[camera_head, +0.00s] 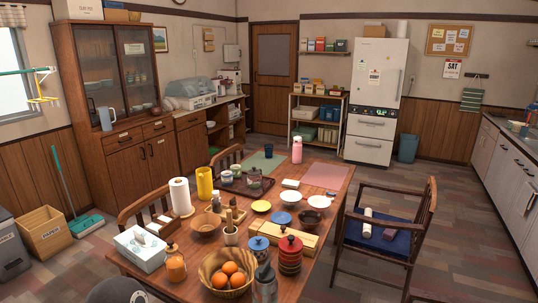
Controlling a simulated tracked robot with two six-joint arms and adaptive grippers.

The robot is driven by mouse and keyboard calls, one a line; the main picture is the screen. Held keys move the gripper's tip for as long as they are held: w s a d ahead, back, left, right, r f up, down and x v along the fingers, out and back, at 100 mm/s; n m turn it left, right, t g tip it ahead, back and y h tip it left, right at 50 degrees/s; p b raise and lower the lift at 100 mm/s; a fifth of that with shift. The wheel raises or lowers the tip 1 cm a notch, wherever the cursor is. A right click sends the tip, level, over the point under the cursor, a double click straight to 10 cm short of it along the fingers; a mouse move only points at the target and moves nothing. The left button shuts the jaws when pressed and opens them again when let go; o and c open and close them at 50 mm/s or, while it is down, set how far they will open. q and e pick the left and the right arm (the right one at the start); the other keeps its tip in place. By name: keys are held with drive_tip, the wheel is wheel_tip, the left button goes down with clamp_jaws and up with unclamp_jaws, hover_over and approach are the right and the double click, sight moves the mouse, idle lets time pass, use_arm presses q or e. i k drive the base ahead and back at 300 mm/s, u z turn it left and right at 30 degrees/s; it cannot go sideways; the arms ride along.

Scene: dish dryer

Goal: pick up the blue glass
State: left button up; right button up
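A small dark blue glass (268,150) stands upright at the far end of the wooden dining table, on a green placemat (252,164). Its near side is in clear view and nothing covers it.
The dining table (186,236) is crowded with dishes, jars, a fruit basket (213,262) and a tray (232,184). A pink bottle (297,150) stands right of the glass. A chair (384,220) is at the right. A dish dryer (188,92) sits on the sideboard. Floor is open at right.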

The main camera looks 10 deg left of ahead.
sight(269, 151)
drive_tip(key=z, duration=1)
drive_tip(key=i, duration=0.15)
drive_tip(key=u, duration=3.55)
drive_tip(key=k, duration=0.95)
drive_tip(key=u, duration=0.25)
drive_tip(key=i, duration=1.35)
drive_tip(key=z, duration=0.5)
drive_tip(key=i, duration=1.4)
drive_tip(key=z, duration=0.35)
drive_tip(key=i, duration=1.45)
drive_tip(key=z, duration=0.2)
